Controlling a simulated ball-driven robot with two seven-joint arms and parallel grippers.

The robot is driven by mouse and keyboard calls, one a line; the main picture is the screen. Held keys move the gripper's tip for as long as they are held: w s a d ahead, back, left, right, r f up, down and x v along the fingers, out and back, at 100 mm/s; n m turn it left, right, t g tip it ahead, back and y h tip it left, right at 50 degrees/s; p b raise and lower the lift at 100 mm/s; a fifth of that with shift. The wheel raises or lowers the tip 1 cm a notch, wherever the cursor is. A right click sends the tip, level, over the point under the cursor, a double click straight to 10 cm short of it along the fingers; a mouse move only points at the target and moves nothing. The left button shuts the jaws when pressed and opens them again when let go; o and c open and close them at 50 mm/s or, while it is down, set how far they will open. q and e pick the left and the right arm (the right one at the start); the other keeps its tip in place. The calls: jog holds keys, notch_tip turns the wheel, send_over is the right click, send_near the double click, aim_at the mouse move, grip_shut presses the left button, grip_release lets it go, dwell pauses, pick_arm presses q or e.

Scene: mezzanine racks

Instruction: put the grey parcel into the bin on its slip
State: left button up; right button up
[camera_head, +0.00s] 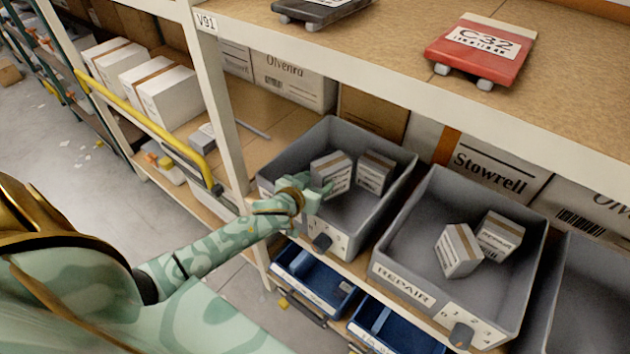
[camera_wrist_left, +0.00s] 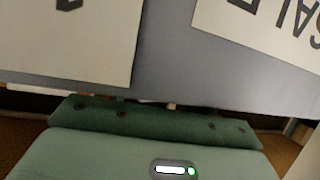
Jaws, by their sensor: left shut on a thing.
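A small grey parcel (camera_head: 331,173) with a brown tape strip and dark print shows at the left grey bin (camera_head: 398,174), over its interior. My left gripper (camera_head: 318,191) is shut on the parcel's near lower side, at the bin's front rim. A second similar parcel (camera_head: 376,172) is beside it in the bin. The print on the held parcel is too small to read. The left wrist view shows a grey wall (camera_wrist_left: 190,60), apparently the bin's front, with a white label (camera_wrist_left: 265,35) reading partly "SAL". My right gripper is not in view.
A second grey bin (camera_head: 385,272), labelled REPAIR, stands to the right with two parcels inside. Another bin (camera_head: 592,290) is cut off at the right edge. Blue trays (camera_head: 315,280) sit below. The upper shelf (camera_head: 390,75) overhangs behind, and a rack post (camera_head: 222,105) stands at left.

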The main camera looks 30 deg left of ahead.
pick_arm(q)
jog(key=o, duration=1.2)
jog(key=shift+f, duration=0.1)
